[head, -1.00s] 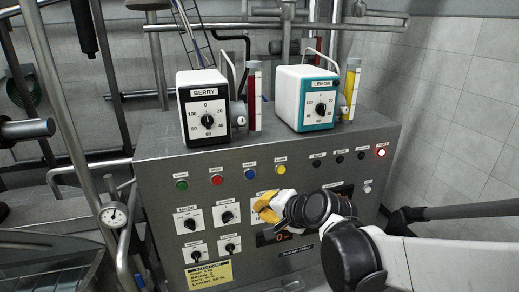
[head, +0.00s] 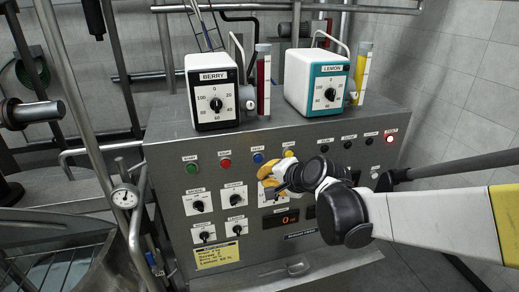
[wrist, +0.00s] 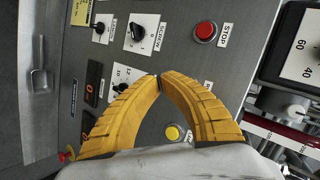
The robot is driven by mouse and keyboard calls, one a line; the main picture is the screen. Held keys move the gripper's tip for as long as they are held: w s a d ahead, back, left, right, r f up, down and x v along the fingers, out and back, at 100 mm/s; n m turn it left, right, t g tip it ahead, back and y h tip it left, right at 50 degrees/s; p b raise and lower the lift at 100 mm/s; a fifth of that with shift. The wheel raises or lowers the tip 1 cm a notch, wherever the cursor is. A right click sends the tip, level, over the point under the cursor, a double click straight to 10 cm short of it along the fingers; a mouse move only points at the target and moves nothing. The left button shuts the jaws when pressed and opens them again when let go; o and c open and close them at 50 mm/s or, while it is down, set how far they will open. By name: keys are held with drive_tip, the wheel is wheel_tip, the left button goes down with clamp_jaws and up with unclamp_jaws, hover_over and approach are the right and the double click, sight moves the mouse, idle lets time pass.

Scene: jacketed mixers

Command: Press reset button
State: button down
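The blue button (head: 258,157) sits in the top row of the grey control panel in the head view. Its small label appears to read RESET. My gripper (head: 260,180) is just below it, in front of the panel. In the wrist view my yellow fingers (wrist: 159,78) meet at their tips with nothing between them. The blue button is not seen there; a finger seems to cover it. The red STOP button (wrist: 205,31) and the yellow button (wrist: 172,132) show on either side of the fingers. I cannot tell whether the fingertips touch the panel.
A green button (head: 191,168) is at the row's left. Knobs (head: 198,206) and a display (head: 281,219) lie below. A lit red lamp (head: 390,139) is at the right. The BERRY box (head: 213,99) and LEMON box (head: 318,83) stand on top.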

sight(254, 167)
drive_tip(key=shift+w+a+b, duration=0.1)
drive_tip(key=shift+w+a, duration=0.1)
drive_tip(key=shift+w, duration=0.5)
drive_tip(key=shift+w+a+b, duration=0.15)
drive_tip(key=shift+w+a, duration=0.05)
drive_tip(key=shift+w, duration=0.45)
drive_tip(key=shift+w+a+b, duration=0.1)
drive_tip(key=shift+w+a, duration=0.1)
drive_tip(key=shift+w, duration=0.5)
drive_tip(key=shift+w+a, duration=0.15)
drive_tip(key=shift+w, duration=0.25)
drive_tip(key=shift+w+a+b, duration=0.1)
drive_tip(key=shift+w+b, duration=0.25)
drive_tip(key=shift+w, duration=0.05)
idle(0.5)
idle(0.3)
drive_tip(key=shift+s+d, duration=0.25)
drive_tip(key=shift+s, duration=0.6)
drive_tip(key=s, duration=0.2)
drive_tip(key=s+d, duration=0.1)
drive_tip(key=s, duration=0.1)
drive_tip(key=shift+s+d, duration=0.2)
drive_tip(key=shift+s, duration=0.2)
